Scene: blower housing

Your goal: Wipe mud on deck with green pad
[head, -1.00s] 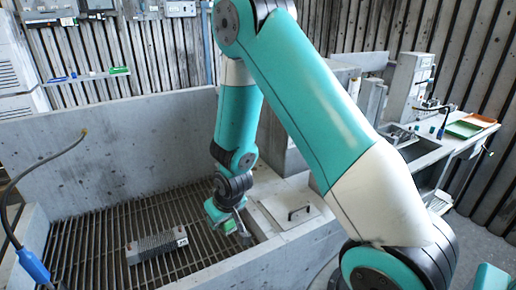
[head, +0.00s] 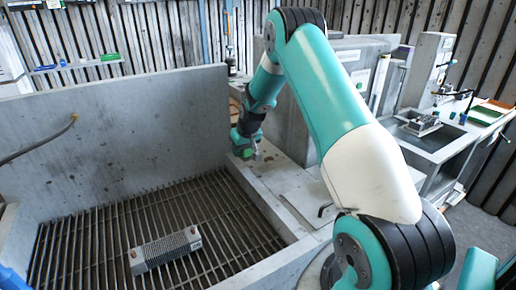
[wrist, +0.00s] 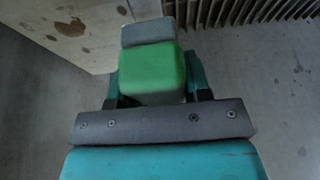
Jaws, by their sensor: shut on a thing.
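My gripper (wrist: 153,84) is shut on the green pad, with one teal finger on each side. The green pad (wrist: 150,66) shows a bright green block with a grey strip at its far end in the wrist view. In the head view my gripper (head: 246,148) is small and low beside the concrete deck (head: 283,183), near the back of the grated pit. Brown mud spots (wrist: 72,25) lie on a pale surface at the upper left of the wrist view, apart from the pad. My arm hides part of the deck in the head view.
A finned grey block (head: 165,249) lies on the floor grating (head: 95,240). Concrete walls (head: 110,140) enclose the pit. A hatch plate with a handle (head: 312,195) is on the deck. A sink bench (head: 440,140) stands at right.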

